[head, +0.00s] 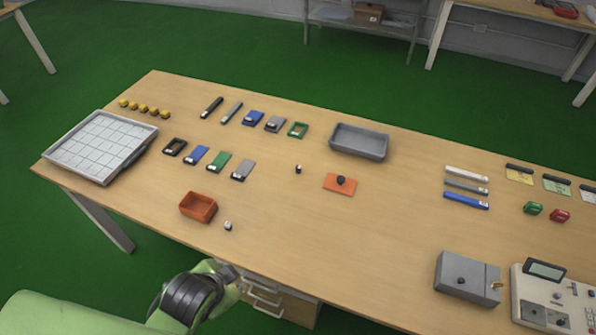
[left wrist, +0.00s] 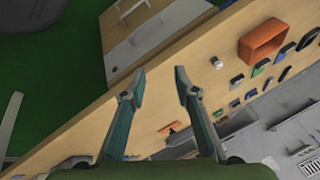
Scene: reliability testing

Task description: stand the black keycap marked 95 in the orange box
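The orange box (head: 198,207) is an open tray near the table's front edge; it also shows in the left wrist view (left wrist: 262,42). A small black and white piece (head: 228,226), perhaps a keycap, stands just right of the box; in the left wrist view a small pale piece (left wrist: 216,62) shows beside it. A second small black and white piece (head: 298,169) stands farther back. I cannot read 95 on either. My left gripper (left wrist: 160,76) is open and empty, its two fingers apart. In the head view it is near the front edge, below the box. My right gripper is not in view.
An orange plate with a black knob (head: 340,184) lies mid-table. Behind are a grey tray (head: 359,141), several coloured blocks (head: 218,162) and a white gridded tray (head: 102,147). A grey box (head: 467,275) stands front right. A drawer unit (head: 268,293) is under the front edge.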

